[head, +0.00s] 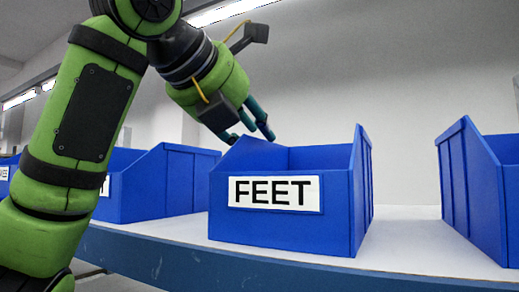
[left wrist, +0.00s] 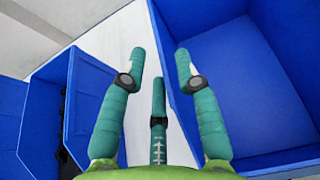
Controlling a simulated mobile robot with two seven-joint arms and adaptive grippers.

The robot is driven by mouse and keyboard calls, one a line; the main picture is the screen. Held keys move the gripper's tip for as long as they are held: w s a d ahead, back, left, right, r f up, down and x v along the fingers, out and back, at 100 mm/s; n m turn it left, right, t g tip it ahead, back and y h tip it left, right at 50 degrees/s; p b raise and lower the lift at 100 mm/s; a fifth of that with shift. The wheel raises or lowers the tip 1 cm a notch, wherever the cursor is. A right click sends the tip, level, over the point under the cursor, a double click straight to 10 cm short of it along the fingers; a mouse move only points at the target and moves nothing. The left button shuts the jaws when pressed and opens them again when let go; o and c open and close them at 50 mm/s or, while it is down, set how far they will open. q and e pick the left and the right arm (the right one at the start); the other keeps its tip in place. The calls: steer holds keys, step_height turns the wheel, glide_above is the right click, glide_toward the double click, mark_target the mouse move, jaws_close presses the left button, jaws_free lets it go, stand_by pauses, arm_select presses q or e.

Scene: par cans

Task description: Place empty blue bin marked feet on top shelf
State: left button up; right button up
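The blue bin marked FEET (head: 333,205) stands upright on a white shelf in the middle of the head view. In the left wrist view the bin (left wrist: 235,75) fills the right side, and its visible inside is empty. My left gripper (head: 255,130) is above the bin's back left corner, fingers pointing down. My right gripper is not in view.
The white shelf (head: 410,245) has a blue front edge (head: 200,268). Another blue bin (head: 160,185) stands left of the FEET bin, its label mostly hidden by my arm. A further blue bin (head: 480,190) stands to the right, with bare shelf between.

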arm_select(q)
steer(key=b+v, duration=0.1)
steer(key=v, duration=0.7)
steer(key=shift+s, duration=0.25)
